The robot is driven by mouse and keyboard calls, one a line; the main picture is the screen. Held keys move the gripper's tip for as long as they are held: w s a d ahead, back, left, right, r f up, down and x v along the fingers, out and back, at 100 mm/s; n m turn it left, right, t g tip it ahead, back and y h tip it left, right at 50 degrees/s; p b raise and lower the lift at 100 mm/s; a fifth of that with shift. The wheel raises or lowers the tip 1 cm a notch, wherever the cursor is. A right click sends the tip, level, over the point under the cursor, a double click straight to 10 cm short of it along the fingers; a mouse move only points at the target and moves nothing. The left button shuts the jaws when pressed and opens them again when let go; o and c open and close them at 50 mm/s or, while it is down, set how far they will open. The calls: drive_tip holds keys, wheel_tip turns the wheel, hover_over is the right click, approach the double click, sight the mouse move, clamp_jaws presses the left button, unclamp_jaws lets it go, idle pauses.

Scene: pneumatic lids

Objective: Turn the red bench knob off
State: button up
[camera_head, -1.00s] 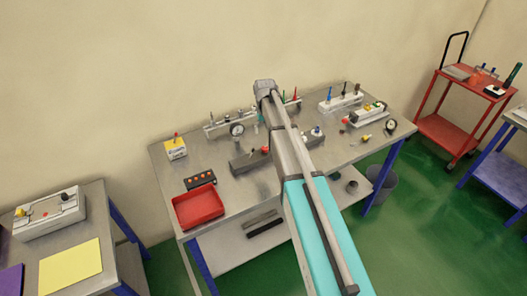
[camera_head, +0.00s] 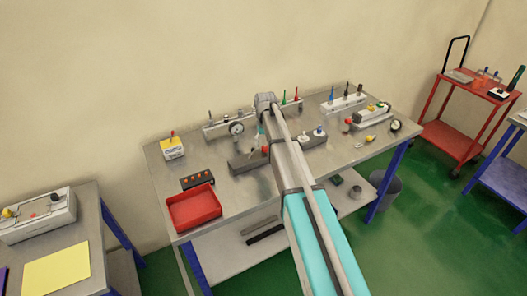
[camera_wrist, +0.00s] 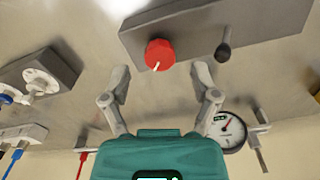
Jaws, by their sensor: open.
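The red bench knob (camera_wrist: 159,54) is a round red dial with a pale pointer mark, on the side of a dark grey block (camera_wrist: 262,22). A black knob (camera_wrist: 223,52) sits on the same block to its right. In the head view the red knob (camera_head: 265,149) shows at the right end of its block (camera_head: 242,163), beside my arm. My gripper (camera_wrist: 160,76) is open and empty. Its fingertips lie either side of the knob in the wrist view, apart from it. My arm hides much of the gripper in the head view.
A pressure gauge (camera_wrist: 230,130) is close to my right finger in the wrist view. A block with white fittings (camera_wrist: 38,80) is at left. In the head view a red tray (camera_head: 194,207), a yellow box (camera_head: 173,150) and several valve blocks stand on the metal bench (camera_head: 235,197).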

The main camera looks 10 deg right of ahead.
sight(265, 149)
drive_tip(key=shift+f+b, duration=0.9)
drive_tip(key=shift+f, duration=0.25)
